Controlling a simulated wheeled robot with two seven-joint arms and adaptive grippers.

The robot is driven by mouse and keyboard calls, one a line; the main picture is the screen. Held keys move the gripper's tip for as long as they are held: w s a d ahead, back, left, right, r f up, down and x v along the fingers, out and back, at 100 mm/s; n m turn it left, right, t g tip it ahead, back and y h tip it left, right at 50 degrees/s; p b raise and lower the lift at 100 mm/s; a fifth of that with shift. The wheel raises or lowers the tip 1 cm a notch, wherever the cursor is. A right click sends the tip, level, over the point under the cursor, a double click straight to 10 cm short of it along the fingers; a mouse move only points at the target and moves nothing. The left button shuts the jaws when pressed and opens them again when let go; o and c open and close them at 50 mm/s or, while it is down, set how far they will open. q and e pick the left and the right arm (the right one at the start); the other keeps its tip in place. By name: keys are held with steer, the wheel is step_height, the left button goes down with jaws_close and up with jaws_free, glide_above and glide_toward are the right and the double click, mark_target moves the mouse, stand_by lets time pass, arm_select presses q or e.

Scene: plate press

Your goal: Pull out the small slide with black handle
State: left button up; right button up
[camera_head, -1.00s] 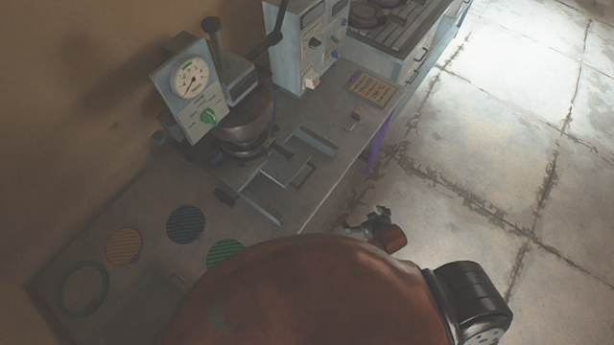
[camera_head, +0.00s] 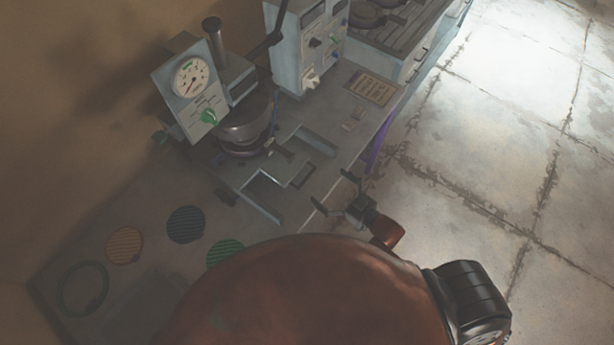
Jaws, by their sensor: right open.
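The plate press (camera_head: 246,128) stands on the bench against the wall, with a dial gauge panel on its left. A small slide (camera_head: 284,158) runs out from its base toward the bench's front edge, between two light metal rails. Its black handle (camera_head: 303,177) is a dark loop at the near end of the slide. My right gripper (camera_head: 334,192) is open and empty, its two fingers spread and pointing toward the handle from the bench's front edge. A gap shows between the fingers and the handle. My left gripper is not in view.
A control box (camera_head: 308,50) stands behind the press, and a sign plate (camera_head: 371,87) lies near the bench's front edge. Several round discs, such as a dark blue one (camera_head: 186,225), lie on the left part of the bench. The floor at right is clear.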

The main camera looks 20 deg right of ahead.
mark_target(308, 178)
steer(key=y, duration=0.1)
steer(key=s+a+r+n+y, duration=0.1)
steer(key=y, duration=0.1)
steer(key=shift+s+a+r+n, duration=0.1)
steer(key=shift+s+a+n, duration=0.1)
steer(key=shift+a+n, duration=0.1)
steer(key=shift+w+a+r, duration=0.1)
steer(key=shift+a, duration=0.05)
steer(key=x, duration=0.7)
steer(key=shift+w+a, duration=0.15)
steer(key=shift+c, duration=0.6)
steer(key=c, duration=1.6)
